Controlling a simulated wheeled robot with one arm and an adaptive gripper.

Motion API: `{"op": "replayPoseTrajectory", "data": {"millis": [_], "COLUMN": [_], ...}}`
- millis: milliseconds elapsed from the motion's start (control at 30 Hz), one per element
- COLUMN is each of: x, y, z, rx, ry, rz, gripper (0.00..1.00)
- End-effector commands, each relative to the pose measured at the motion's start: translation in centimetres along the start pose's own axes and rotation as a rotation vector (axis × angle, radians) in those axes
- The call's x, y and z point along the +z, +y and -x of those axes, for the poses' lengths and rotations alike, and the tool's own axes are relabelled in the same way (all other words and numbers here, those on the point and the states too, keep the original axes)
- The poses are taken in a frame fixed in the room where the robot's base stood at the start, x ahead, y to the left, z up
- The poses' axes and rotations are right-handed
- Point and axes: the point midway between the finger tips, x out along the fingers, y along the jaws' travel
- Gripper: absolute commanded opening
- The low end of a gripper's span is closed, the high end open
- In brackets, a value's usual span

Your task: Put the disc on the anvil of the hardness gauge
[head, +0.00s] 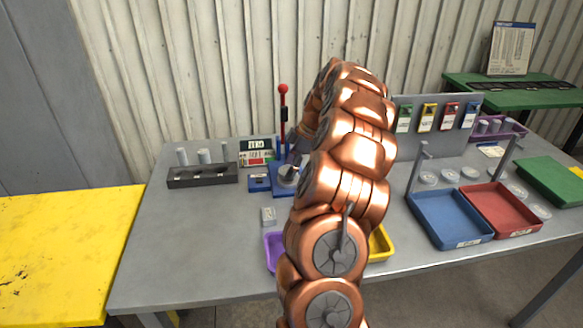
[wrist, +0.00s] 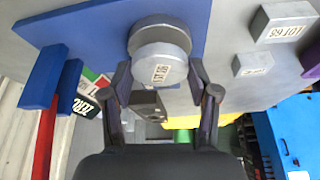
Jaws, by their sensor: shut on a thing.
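The hardness gauge (head: 283,185) stands on the bench in the head view, with a blue base and a red-knobbed lever. Its blue base (wrist: 90,32) also fills the upper left of the wrist view. My gripper (wrist: 160,76) is shut on the grey disc (wrist: 177,66), which carries a small printed label on the side facing the camera. Directly behind the disc is a round grey face (wrist: 160,36), apparently the anvil. The disc overlaps it, and I cannot tell whether they touch. In the head view my arm hides most of the gripper and disc.
A small grey labelled block (head: 268,216) lies in front of the gauge. A dark holder (head: 203,175) with cylinders stands to its left. Purple (head: 274,250) and yellow (head: 381,243) trays are partly behind my arm. Blue (head: 450,220) and red (head: 502,210) trays lie right.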

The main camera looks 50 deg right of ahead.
Motion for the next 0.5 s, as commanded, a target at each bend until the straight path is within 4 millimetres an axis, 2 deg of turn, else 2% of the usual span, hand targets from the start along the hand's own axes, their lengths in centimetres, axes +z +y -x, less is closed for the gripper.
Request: {"op": "replayPoseTrajectory", "data": {"millis": [100,467,500], "x": [0.37,0.54,0.56], "y": [-0.02,0.0,0.0], "z": [-0.86,-1.27,-1.27], "rx": [0.0,0.002,0.002], "ry": [0.001,0.0,0.0], "rz": [-0.002,-0.001,-0.001], "gripper": [0.08,0.08,0.61]}}
